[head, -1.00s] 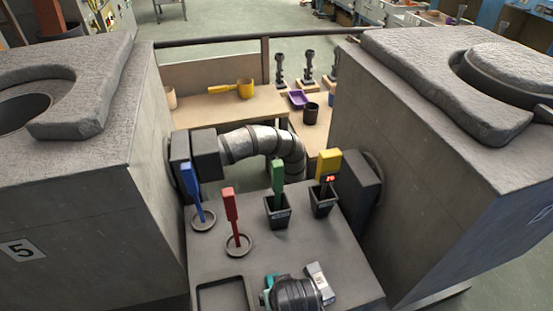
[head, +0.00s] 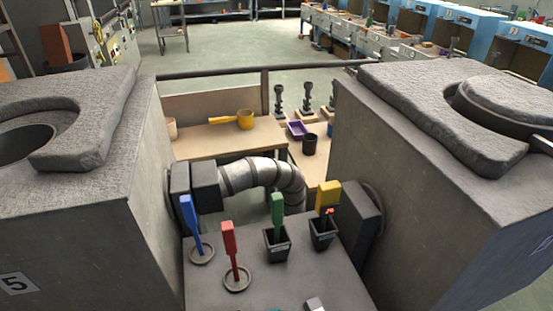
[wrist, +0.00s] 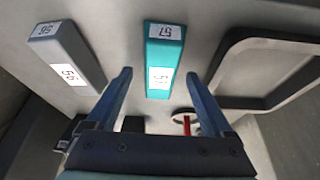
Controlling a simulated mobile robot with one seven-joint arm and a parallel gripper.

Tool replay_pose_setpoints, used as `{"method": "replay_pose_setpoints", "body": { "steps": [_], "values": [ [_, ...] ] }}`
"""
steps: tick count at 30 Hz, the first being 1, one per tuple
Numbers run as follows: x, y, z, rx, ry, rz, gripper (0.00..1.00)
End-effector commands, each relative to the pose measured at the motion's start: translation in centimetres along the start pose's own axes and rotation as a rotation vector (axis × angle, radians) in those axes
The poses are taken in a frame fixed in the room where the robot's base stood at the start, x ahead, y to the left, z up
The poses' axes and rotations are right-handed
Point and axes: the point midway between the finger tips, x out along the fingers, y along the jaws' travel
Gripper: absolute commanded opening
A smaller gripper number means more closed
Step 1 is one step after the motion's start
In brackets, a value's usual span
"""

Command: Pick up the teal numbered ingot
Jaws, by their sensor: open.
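The teal ingot (wrist: 164,58) lies on the grey bench top in the wrist view, with white number labels reading 57. My gripper (wrist: 159,75) is open and empty, its two blue fingers apart on either side of the ingot's near end in the picture. I cannot tell how high the fingers are above it. In the head view only a sliver of teal shows at the bottom edge, and my gripper is out of that frame. A grey ingot (wrist: 67,55) labelled 56 lies to the left of the teal one, and its tip (head: 314,304) shows in the head view.
A shallow rimmed tray (wrist: 232,75) is right of the teal ingot. Large stone-topped blocks flank the bench on the left (head: 75,195) and right (head: 430,200).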

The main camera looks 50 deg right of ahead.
Motion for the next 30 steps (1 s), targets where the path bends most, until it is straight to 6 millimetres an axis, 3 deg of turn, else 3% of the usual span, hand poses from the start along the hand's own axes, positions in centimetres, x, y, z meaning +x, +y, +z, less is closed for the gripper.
{"method": "replay_pose_setpoints", "body": {
  "steps": [18,30],
  "values": [
    [0.43,-0.02,0.18,0.000,0.000,0.000,0.86],
    [0.43,-0.01,0.18,0.000,0.000,0.000,0.16]
  ]
}}
